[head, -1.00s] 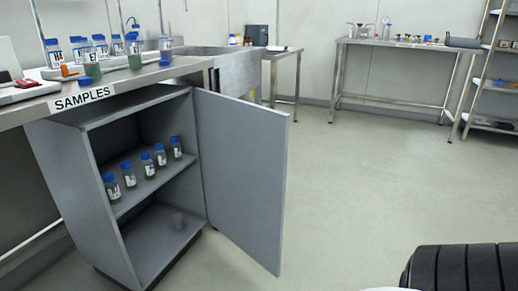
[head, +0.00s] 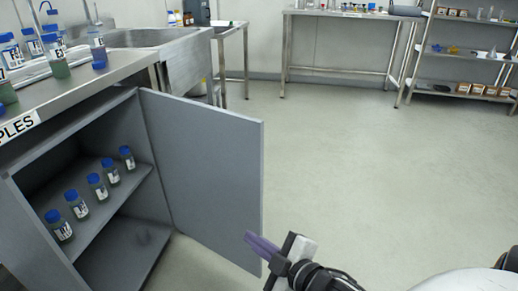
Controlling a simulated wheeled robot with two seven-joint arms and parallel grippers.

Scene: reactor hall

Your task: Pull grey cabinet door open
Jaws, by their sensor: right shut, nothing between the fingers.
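The grey cabinet (head: 120,225) stands open under the bench at the left. Its grey door (head: 210,165) stands wide open, swung out to the right of the opening, with the free edge toward the middle of the view. My right gripper (head: 258,243) is at the lower middle, by the lower part of that free edge. Its purple fingers are shut with nothing between them and overlap the door in the picture. I cannot tell whether they touch it. My left gripper is not in view.
Several blue-capped bottles (head: 97,187) stand on the cabinet shelf. The steel bench (head: 122,72) above carries more bottles and a sink (head: 150,38). A steel table (head: 350,14) and shelf rack (head: 465,54) stand at the back. The floor (head: 370,170) right of the door is clear.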

